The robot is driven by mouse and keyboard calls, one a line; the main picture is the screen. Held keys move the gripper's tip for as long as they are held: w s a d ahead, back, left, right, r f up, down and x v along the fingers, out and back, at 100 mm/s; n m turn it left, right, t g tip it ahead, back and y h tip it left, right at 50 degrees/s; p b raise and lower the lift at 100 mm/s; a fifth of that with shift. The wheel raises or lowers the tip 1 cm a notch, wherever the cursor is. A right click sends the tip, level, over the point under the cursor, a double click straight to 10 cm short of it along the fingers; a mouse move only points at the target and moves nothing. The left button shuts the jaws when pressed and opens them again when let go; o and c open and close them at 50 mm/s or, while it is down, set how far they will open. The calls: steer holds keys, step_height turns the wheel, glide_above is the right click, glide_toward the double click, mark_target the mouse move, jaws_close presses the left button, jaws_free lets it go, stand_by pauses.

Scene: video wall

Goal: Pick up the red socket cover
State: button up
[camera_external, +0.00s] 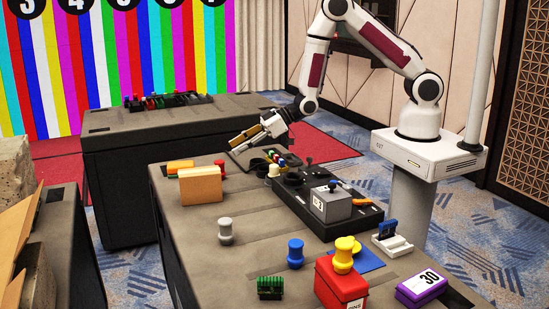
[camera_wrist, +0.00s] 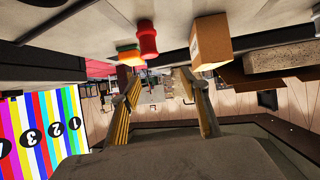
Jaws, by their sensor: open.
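The red socket cover (camera_wrist: 147,40) looks like a spool-shaped red piece at the top of the wrist view, where the table surface appears upside down. In the external view, only a small red bit (camera_external: 220,163) shows behind the tan box, probably the same piece. My gripper (camera_external: 238,142) is above the far edge of the table, tilted down to the left, apart from the red piece. In the wrist view my gripper (camera_wrist: 158,85) has its two yellow-padded fingers spread with nothing between them.
A tan box (camera_external: 200,185) and an orange-yellow block (camera_external: 180,166) stand near the red piece. A black control panel (camera_external: 345,217) with knobs lies to the right. Grey (camera_external: 225,231), blue (camera_external: 295,254) and yellow (camera_external: 343,256) spools stand nearer the front. The table's middle left is mostly clear.

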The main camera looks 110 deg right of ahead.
mark_target(220, 162)
steer(key=shift+t, duration=0.3)
steer(key=shift+s+d+f, duration=0.1)
steer(key=shift+d+f, duration=0.1)
steer(key=shift+f, duration=0.45)
steer(key=shift+s+d+f, duration=0.1)
steer(key=shift+d+f, duration=0.15)
steer(key=shift+f, duration=0.45)
steer(key=shift+s+d+f, duration=0.1)
steer(key=shift+d+f, duration=0.1)
steer(key=shift+f, duration=0.45)
steer(key=shift+w, duration=0.1)
steer(key=shift+x, duration=1.25)
steer(key=shift+d+x, duration=0.2)
steer(key=shift+x, duration=2.35)
steer(key=shift+r, duration=0.15)
steer(key=c, duration=0.9)
